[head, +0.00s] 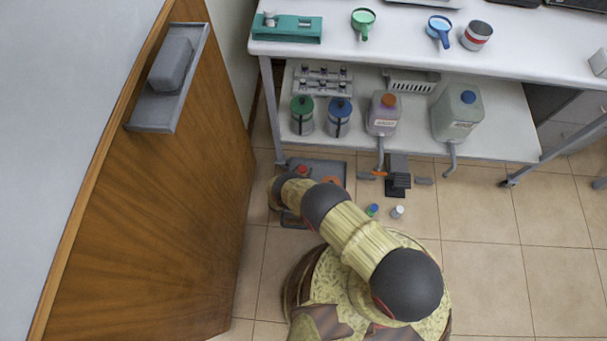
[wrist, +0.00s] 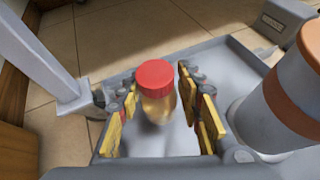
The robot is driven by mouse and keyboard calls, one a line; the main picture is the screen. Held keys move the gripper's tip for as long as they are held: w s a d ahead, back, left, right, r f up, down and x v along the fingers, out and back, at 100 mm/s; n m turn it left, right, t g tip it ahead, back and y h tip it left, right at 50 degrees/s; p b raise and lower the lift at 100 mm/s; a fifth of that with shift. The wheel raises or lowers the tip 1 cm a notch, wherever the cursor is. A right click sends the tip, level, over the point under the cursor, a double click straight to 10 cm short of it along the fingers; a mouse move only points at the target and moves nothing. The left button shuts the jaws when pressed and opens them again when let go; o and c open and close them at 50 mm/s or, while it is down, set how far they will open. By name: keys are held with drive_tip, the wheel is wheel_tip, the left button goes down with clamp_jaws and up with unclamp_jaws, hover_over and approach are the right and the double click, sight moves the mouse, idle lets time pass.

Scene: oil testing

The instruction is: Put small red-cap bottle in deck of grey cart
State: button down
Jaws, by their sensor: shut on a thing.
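The small red-cap bottle (wrist: 157,92) is upright between the fingers of my gripper (wrist: 163,105) in the wrist view. It has an amber body. The yellow-padded fingers are shut on it. The grey cart deck (wrist: 165,143) lies below and around the bottle, inside its raised rim. I cannot tell whether the bottle's base touches the deck. In the head view the red cap (head: 302,169) shows over the grey cart (head: 340,160), and my arm hides part of the cart and most of the gripper.
A large light container with an orange-brown band (wrist: 290,90) stands on the cart close to the right of my gripper. A grey post (wrist: 38,62) rises at the left. A wooden cabinet (head: 165,190) is left of the cart. Two small bottles (head: 397,212) stand on the floor.

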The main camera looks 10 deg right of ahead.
drive_tip(key=shift+f, duration=0.85)
drive_tip(key=c, duration=1.2)
unclamp_jaws()
drive_tip(key=shift+r, duration=0.1)
drive_tip(key=shift+p+v, duration=1.9)
drive_tip(key=shift+v, duration=4.15)
